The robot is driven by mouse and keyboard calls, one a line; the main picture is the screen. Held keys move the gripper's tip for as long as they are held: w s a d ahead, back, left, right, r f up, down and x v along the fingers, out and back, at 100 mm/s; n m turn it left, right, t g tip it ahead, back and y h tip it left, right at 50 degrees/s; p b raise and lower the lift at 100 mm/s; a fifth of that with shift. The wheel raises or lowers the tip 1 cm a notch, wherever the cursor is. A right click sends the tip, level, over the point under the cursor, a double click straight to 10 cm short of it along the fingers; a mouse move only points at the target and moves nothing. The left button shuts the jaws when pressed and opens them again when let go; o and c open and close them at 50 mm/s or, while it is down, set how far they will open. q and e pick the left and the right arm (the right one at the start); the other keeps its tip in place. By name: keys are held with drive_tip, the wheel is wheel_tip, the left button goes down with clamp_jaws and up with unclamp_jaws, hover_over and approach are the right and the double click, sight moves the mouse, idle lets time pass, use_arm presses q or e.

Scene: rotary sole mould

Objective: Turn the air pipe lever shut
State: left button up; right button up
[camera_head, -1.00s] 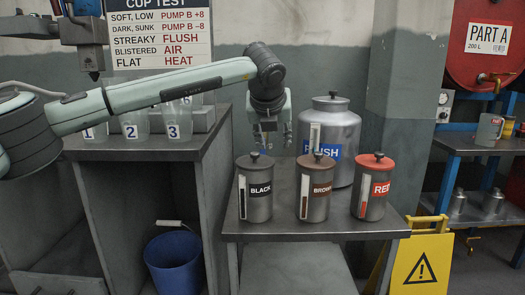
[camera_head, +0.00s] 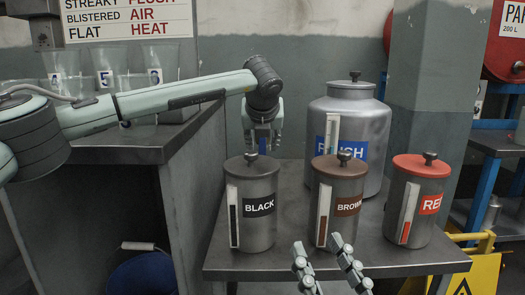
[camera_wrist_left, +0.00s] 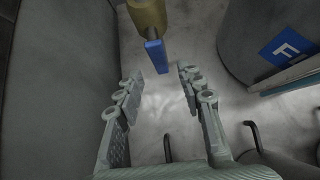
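In the left wrist view a blue lever (camera_wrist_left: 157,55) sticks out from a brass-coloured fitting (camera_wrist_left: 147,15) at the top. My left gripper (camera_wrist_left: 160,74) is open, and the lever's end lies just beyond and between its fingertips, with no contact visible. In the head view the left gripper (camera_head: 263,138) points down behind the BLACK canister (camera_head: 258,222), with a small bit of blue between its fingers. The air pipe itself is mostly hidden there. My right gripper (camera_head: 318,244) is open and empty at the bottom, in front of the BROWN canister.
The BROWN canister (camera_head: 338,190), RED canister (camera_head: 415,215) and large FLUSH tank (camera_head: 350,120) stand on the metal table (camera_head: 290,265). A grey cabinet (camera_head: 150,150) with cups is at left. A yellow warning sign (camera_head: 480,275) stands at right.

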sight(262, 153)
use_arm(q)
drive_tip(key=shift+x, duration=2.2)
clamp_jaws()
